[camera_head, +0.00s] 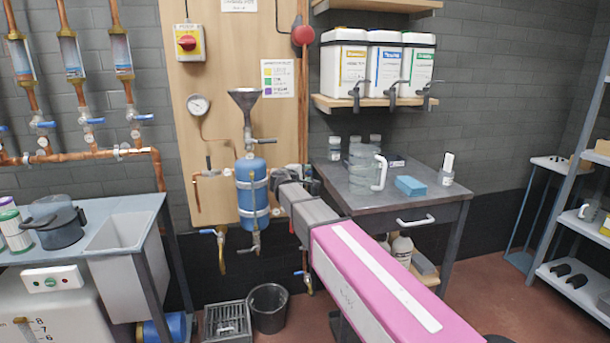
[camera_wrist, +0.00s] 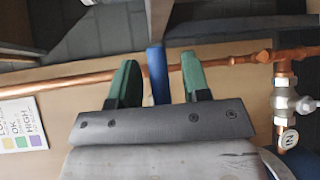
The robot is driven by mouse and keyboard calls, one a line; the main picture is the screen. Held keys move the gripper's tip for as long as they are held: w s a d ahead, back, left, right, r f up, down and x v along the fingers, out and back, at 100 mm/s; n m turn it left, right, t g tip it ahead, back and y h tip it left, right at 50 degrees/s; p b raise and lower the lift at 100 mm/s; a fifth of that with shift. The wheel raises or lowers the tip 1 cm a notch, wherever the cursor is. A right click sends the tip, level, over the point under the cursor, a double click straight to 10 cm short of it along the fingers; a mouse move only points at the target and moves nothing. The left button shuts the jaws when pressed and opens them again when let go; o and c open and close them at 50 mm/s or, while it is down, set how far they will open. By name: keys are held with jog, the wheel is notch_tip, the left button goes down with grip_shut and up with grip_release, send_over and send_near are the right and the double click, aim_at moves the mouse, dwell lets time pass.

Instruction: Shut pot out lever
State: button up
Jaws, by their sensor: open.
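The blue dosing pot (camera_head: 252,195) hangs upright on the wooden board, under a grey funnel (camera_head: 244,98). My gripper (camera_head: 278,178) is just right of the pot, at the board; my arm hides much of the pipework there. In the wrist view my gripper (camera_wrist: 159,72) is open, with two green fingers apart. A blue lever (camera_wrist: 157,76) shows between the fingers, in front of or against a copper pipe (camera_wrist: 80,78). I cannot tell whether a finger touches it. A valve with a round "IN" tag (camera_wrist: 288,139) is at the right. No "out" tag is readable.
A valve with a blue handle (camera_head: 220,236) hangs below left of the pot. A grey table (camera_head: 345,187) with a jug (camera_head: 364,165) stands right of my arm. A sink bench (camera_head: 100,240) is at the left. A black bin (camera_head: 268,308) stands on the floor below.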

grip_shut()
jog(key=shift+f, duration=0.15)
jog(key=s+a+f+m+g+y, duration=0.1)
jog(key=a+f+m+g+y, duration=0.4)
jog(key=m+y, duration=0.3)
jog(key=shift+s+a+f+g+y, duration=0.3)
jog(key=shift+g+y, duration=0.4)
jog(key=shift+y, duration=1.3)
